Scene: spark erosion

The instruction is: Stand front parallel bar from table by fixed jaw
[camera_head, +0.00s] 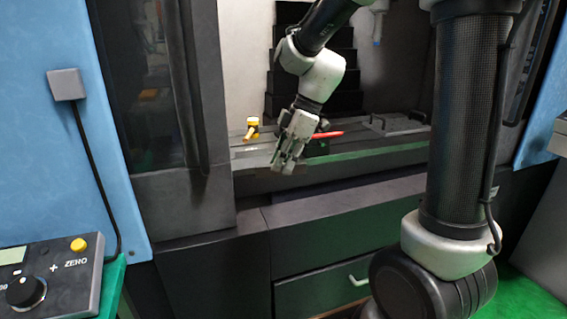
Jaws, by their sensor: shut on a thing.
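My gripper (285,168) hangs fingers down over the front edge of the machine's work table (345,155). Its fingers are shut on a small, thin piece that is mostly hidden between them. It fits the front parallel bar, but its outline is too small to make out. I cannot tell whether it touches the table. A low dark grey block (392,122) sits on the right of the table. I cannot tell whether it carries the fixed jaw, and my gripper is well to its left.
A red bar-like thing (328,134) lies just right of my gripper. A yellow-topped item (252,123) stands to its left. A dark stepped column (345,80) rises behind. The machine's left door frame (185,110) is at the left. A drawer handle (358,281) juts out below.

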